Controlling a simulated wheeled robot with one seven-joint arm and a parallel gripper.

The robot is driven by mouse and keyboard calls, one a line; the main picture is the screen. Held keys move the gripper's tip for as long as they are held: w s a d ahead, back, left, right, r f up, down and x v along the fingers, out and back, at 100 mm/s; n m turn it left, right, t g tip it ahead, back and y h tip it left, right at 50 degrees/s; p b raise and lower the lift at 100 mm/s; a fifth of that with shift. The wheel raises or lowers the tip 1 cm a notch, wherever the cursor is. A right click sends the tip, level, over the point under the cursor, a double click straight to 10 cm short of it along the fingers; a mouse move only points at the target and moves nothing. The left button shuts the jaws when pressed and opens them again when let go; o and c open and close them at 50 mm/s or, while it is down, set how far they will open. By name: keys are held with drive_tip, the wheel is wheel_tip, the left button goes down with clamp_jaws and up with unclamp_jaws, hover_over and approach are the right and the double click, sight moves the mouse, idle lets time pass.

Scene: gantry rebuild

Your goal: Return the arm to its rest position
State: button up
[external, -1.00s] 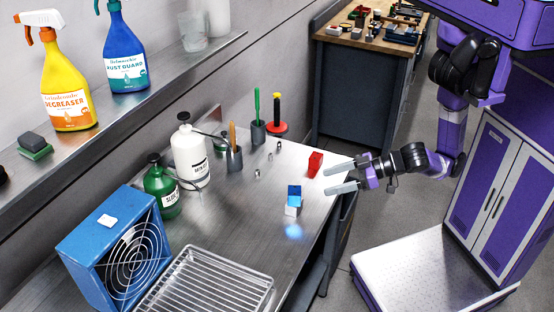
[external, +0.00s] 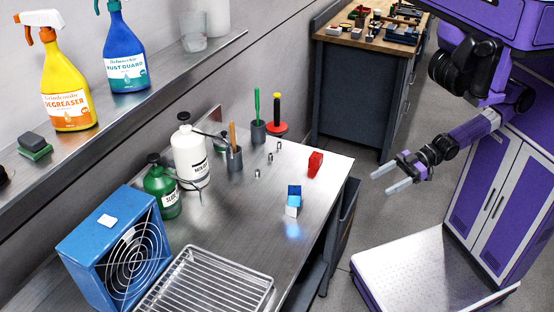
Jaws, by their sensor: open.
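My gripper (external: 392,179) is open and empty. It hangs in free space to the right of the metal workbench (external: 250,215), past its right edge. My arm (external: 470,132) is folded back toward my purple body, and its last part points left and slightly down. Nothing touches the fingers.
On the bench stand a red block (external: 315,163), a blue and white block (external: 293,201), a white bottle (external: 190,155), a green bottle (external: 161,190), a blue fan (external: 115,250) and a wire rack (external: 205,285). A wooden-topped bench (external: 350,47) stands behind. The floor between is clear.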

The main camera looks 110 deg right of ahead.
drive_tip(key=shift+s+d+r+h, duration=0.15)
drive_tip(key=shift+s+d+r, duration=0.25)
drive_tip(key=shift+s, duration=0.25)
drive_tip(key=shift+s+d+r+h, duration=0.15)
drive_tip(key=shift+s+d+r, duration=0.2)
drive_tip(key=shift+s, duration=0.3)
idle(0.4)
